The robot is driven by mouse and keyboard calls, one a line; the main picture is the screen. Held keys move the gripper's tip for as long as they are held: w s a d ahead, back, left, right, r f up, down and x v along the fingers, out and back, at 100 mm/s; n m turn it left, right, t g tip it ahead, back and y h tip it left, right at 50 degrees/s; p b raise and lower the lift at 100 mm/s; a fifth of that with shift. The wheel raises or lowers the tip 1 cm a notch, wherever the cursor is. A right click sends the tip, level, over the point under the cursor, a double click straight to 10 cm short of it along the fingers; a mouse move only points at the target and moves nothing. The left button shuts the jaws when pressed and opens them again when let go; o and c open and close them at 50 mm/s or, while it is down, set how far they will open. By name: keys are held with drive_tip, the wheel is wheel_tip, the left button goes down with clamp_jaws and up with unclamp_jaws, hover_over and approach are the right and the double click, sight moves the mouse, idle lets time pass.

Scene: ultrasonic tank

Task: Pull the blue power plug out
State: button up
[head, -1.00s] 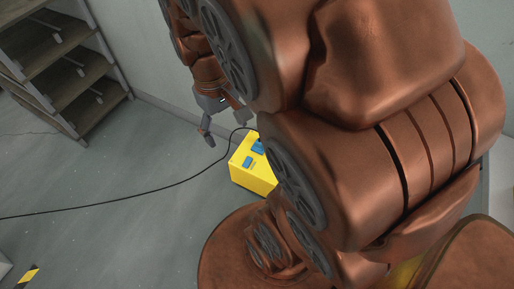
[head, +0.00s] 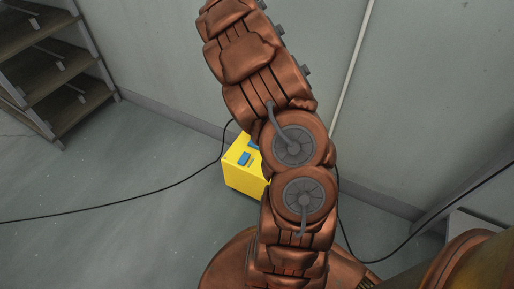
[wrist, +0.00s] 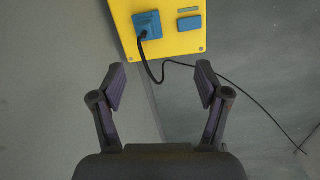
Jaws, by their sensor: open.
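The blue power plug (wrist: 147,25) sits on the face of the yellow box (wrist: 172,49) in the wrist view, with a black cable (wrist: 142,53) coming out of it. In the head view the yellow box (head: 241,177) stands on the floor by the wall, partly hidden by my arm, and only a sliver of the plug (head: 253,145) shows. My gripper (wrist: 160,82) is open and empty in the wrist view. Its fingers are apart from the plug, which lies above them in the picture and left of centre. My gripper is not visible in the head view.
A second blue fitting (wrist: 189,23) is beside the plug; it also shows in the head view (head: 244,158). The black cable runs left across the floor (head: 110,203). A shelf rack (head: 53,75) stands at upper left. The floor left of the box is otherwise clear.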

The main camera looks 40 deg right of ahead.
drive_tip(key=shift+n+t+y, duration=0.3)
drive_tip(key=shift+n+y, duration=0.1)
drive_tip(key=shift+n, duration=0.4)
drive_tip(key=d+f+b, duration=0.1)
drive_tip(key=f, duration=0.3)
drive_tip(key=w+d+f+b, duration=0.1)
drive_tip(key=d+f+b, duration=0.1)
drive_tip(key=f, duration=0.3)
drive_tip(key=w+d+f+b, duration=0.1)
drive_tip(key=f, duration=0.3)
drive_tip(key=shift+d+f, duration=0.25)
drive_tip(key=shift+f, duration=0.1)
drive_tip(key=shift+b, duration=0.3)
drive_tip(key=shift+f+b, duration=0.75)
drive_tip(key=shift+f, duration=3.75)
drive_tip(key=shift+w+r+p, duration=0.1)
drive_tip(key=shift+p, duration=0.75)
clamp_jaws()
